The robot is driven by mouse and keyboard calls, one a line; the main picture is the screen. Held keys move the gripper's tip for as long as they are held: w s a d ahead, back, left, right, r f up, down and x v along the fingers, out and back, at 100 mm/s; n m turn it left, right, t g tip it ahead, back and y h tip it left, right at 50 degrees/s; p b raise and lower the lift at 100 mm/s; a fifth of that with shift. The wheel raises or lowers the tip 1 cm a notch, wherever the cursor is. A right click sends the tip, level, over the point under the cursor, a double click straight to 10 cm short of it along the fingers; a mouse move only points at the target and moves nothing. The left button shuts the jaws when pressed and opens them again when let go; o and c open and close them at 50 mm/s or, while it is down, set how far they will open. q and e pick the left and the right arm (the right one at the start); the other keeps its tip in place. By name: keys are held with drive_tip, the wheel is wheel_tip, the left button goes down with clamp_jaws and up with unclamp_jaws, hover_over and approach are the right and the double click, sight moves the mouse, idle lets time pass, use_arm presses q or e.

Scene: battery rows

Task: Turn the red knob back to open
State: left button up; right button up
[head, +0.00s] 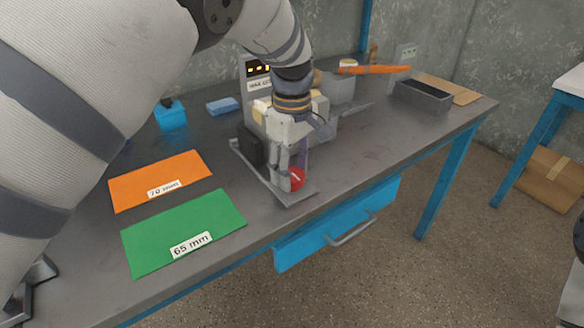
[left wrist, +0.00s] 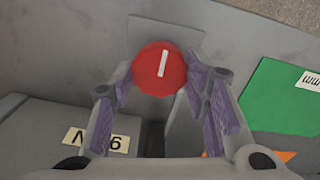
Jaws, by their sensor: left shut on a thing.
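The red knob (head: 295,178) is on the front of a grey device with a flat base plate (head: 298,198) on the workbench. In the left wrist view the red knob (left wrist: 160,69) has a white line on its face, standing nearly upright in that picture. My left gripper (head: 290,178) reaches down over the device from above, and its fingers (left wrist: 160,85) sit on both sides of the knob, shut on it. The gripper hides much of the device in the head view. My right gripper is not in view.
An orange mat (head: 135,193) labelled 70 mm and a green mat (head: 150,248) labelled 65 mm lie left of the device. A blue box (head: 171,117) and a blue block (head: 222,106) are behind them. A grey tray (head: 422,98) stands right. The front right benchtop is clear.

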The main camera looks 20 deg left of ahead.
use_arm(q)
drive_tip(key=shift+f, duration=0.1)
drive_tip(key=o, duration=1.1)
drive_tip(key=shift+o, duration=0.2)
wheel_tip(320, 180, up, 12)
